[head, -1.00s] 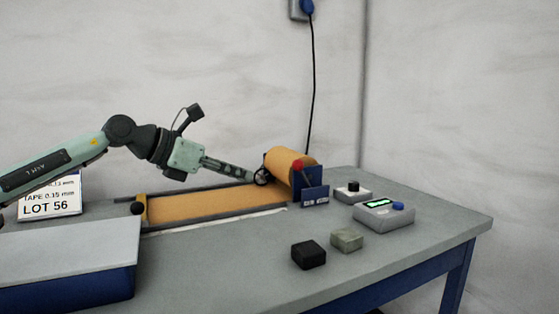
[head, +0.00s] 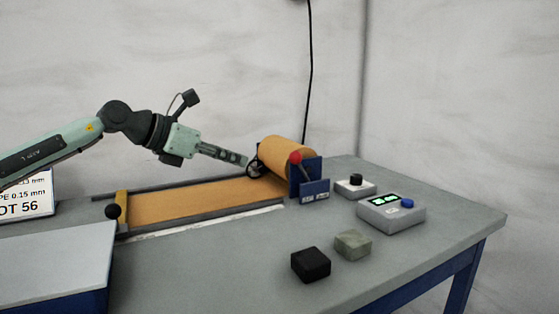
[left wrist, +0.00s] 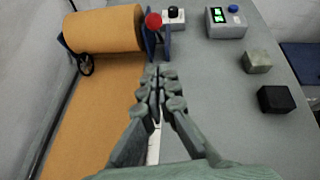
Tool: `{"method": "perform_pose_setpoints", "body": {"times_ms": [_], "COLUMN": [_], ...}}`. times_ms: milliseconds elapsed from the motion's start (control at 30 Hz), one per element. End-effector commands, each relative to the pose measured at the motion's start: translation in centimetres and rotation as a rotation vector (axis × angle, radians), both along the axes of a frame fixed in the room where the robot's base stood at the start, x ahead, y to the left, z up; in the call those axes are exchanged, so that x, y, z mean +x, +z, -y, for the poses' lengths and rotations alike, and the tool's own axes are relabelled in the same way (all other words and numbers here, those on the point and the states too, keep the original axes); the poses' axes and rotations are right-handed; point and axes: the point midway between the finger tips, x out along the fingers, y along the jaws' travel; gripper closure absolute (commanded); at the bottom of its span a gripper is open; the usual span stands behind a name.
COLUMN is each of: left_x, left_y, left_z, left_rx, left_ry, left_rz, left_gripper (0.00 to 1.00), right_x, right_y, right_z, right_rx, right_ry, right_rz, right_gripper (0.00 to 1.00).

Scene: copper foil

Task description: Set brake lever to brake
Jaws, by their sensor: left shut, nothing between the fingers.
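The brake lever has a red ball knob (head: 296,158) and stands at the near side of the copper foil roll (head: 284,150), beside a blue plate with labels (head: 314,191). The red knob also shows in the left wrist view (left wrist: 153,21), just beyond my fingers. My left gripper (head: 244,160) is shut and empty. In the head view it shows left of the roll, close to a black handwheel (head: 254,168). In the left wrist view its fingertips (left wrist: 159,72) are together and appear apart from the lever. My right gripper is in neither view.
A foil strip (head: 190,203) runs left from the roll to a yellow bar with a black knob (head: 113,211). Right of the roll are a black-knobbed box (head: 355,187) and a meter with green display (head: 391,213). Black (head: 311,264) and grey-green (head: 352,245) blocks sit in front.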

Motion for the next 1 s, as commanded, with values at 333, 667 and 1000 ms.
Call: {"method": "perform_pose_setpoints", "body": {"times_ms": [333,667,1000], "left_x": [4.0,6.8,7.4], "left_y": [-3.0,-2.8,-2.6], "left_z": [5.3,8.4,9.0], "left_rx": [-0.001,0.0,0.0], "left_ry": [-0.004,-0.001,-0.001], "left_rz": [-0.001,0.0,0.0], "left_gripper": [1.0,1.0,1.0], "right_x": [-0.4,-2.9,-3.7], "right_y": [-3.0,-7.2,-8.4], "right_z": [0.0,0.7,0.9], "right_rx": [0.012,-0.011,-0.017], "right_ry": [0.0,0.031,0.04], "right_rz": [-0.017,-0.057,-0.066], "right_gripper": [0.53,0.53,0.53]}}
